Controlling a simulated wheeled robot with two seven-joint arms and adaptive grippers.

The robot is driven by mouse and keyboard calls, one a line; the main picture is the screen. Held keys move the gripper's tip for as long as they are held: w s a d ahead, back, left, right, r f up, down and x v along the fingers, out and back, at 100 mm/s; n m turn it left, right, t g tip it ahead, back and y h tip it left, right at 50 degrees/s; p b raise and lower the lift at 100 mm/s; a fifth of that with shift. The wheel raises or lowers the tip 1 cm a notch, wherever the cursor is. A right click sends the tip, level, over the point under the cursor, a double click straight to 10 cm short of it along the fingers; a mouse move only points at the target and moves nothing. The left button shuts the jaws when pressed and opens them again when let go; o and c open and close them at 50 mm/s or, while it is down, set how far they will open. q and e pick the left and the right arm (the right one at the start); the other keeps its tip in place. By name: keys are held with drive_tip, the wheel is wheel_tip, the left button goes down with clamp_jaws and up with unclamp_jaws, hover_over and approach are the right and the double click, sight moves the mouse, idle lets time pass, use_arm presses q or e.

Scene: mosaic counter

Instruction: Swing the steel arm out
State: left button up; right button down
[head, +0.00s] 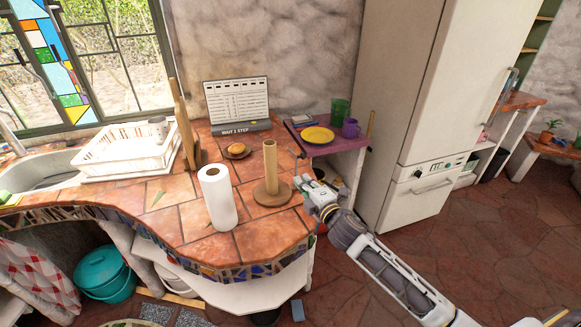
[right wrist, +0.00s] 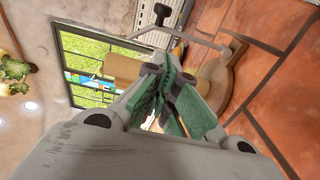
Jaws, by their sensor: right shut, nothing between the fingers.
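A wooden holder with an upright tan post (head: 270,165) and a round base (head: 272,194) stands near the counter's right edge. In the right wrist view, its post (right wrist: 112,68) shows behind my fingers. A thin pale steel arm (right wrist: 195,39) runs from a small wooden block at the base, with a black knob near its far end. My left gripper is out of view.
A white paper roll (head: 217,198) stands left of the holder. Behind are a small plate with a bun (head: 237,150) and a tilted printed board (head: 236,103). A white dish rack (head: 125,150) is at left. A purple side table (head: 335,143) adjoins at right.

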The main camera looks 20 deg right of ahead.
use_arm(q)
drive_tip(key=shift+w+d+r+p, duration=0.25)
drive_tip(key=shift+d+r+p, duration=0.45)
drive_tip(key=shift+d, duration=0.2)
use_arm(e)
drive_tip(key=w+a, duration=0.1)
drive_tip(key=w, duration=0.9)
drive_tip(key=shift+a, duration=0.35)
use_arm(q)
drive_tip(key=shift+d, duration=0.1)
use_arm(e)
drive_tip(key=shift+d+m, duration=0.45)
drive_tip(key=shift+m, duration=0.05)
use_arm(q)
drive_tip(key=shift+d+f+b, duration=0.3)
drive_tip(key=shift+b, duration=0.05)
use_arm(e)
drive_tip(key=d+f+m+t, duration=0.1)
drive_tip(key=d+m, duration=0.6)
drive_tip(key=m, duration=0.1)
drive_tip(key=shift+d+h, duration=0.3)
drive_tip(key=shift+d, duration=0.1)
drive_tip(key=shift+f, duration=0.1)
